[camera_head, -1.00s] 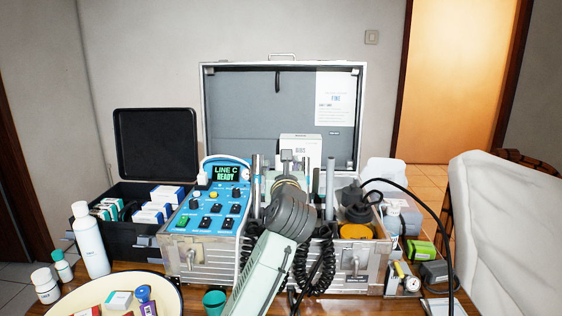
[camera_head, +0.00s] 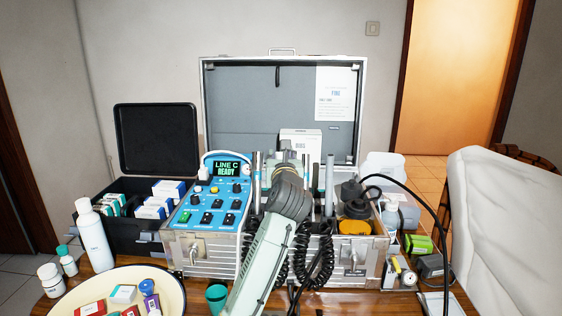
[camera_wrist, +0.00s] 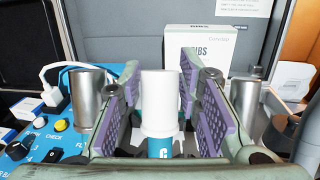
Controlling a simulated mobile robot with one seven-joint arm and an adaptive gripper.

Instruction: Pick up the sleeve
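The sleeve (camera_wrist: 159,98) looks like a white upright cylinder with a wider lower rim, over a teal base marked with a "C" in the wrist view. My gripper (camera_wrist: 160,85) is open, its purple-padded fingers standing on either side of the sleeve. Narrow gaps seem to show between pads and sleeve; I cannot make out contact. In the head view, my gripper (camera_head: 288,155) is over the middle of the open metal case, and my arm hides the sleeve.
Metal cylinders (camera_wrist: 87,98) stand close to my fingers. The blue control panel (camera_head: 212,205) is at left, reading "LINE C READY". A white box (camera_head: 300,143) stands behind. A black hose (camera_head: 428,210) arches at right. A round tray (camera_head: 172,288) is at front left.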

